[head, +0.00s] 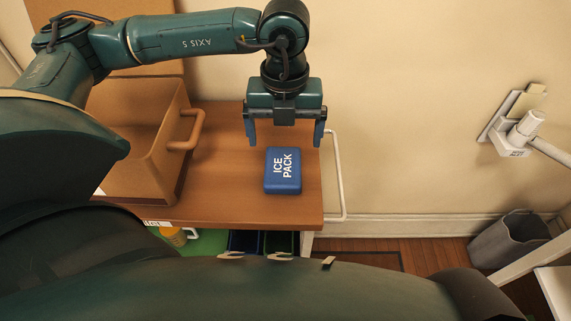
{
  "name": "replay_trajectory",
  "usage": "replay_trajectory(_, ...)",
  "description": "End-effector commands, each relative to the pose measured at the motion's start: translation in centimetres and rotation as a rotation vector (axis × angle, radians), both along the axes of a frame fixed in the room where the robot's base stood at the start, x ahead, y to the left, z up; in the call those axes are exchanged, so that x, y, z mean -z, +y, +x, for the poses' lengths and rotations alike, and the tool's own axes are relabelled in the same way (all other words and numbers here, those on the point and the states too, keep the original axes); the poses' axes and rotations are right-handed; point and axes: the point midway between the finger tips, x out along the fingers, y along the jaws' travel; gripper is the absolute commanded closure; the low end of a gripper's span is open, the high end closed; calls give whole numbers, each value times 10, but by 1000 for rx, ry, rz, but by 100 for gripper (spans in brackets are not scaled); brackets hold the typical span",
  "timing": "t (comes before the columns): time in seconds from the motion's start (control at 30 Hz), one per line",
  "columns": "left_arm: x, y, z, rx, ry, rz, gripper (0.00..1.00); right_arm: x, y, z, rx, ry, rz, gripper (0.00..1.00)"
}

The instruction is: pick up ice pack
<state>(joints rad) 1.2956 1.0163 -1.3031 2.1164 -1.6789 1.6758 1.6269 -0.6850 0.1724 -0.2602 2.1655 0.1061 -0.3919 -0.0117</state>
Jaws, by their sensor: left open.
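The ice pack (283,171) is a blue block with white "ICE PACK" lettering. It lies flat on the wooden table top (235,205), near the right end. My left gripper (284,137) points down just behind and above the ice pack in the head view. Its two blue fingers are spread wide, with nothing between them. The fingers look apart from the ice pack; the exact height above the table is hard to tell. My right gripper is not in view.
A brown box with a handle (186,130) stands on the table left of the ice pack. A white rail (338,175) runs along the table's right end. Below are dark bins (245,241) and a yellow item (173,236). A grey bin (508,240) and a white wall fitting (513,130) are at right.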

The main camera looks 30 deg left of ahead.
Motion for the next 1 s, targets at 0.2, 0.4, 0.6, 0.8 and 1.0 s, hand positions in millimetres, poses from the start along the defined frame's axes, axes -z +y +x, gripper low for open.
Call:
replay_trajectory(0.2, 30, 0, 0, 1, 1, -2, 6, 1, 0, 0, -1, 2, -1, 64)
replay_trajectory(0.4, 45, 3, 1, 0, 3, -2, 6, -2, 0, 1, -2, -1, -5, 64)
replay_trajectory(0.6, 75, 7, 2, 1, 2, -3, 6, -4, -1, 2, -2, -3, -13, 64)
replay_trajectory(0.8, 87, 7, 2, 2, -1, -3, 6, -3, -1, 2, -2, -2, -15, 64)
replay_trajectory(1.0, 86, 7, 2, 2, -1, -3, 10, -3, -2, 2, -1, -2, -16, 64)
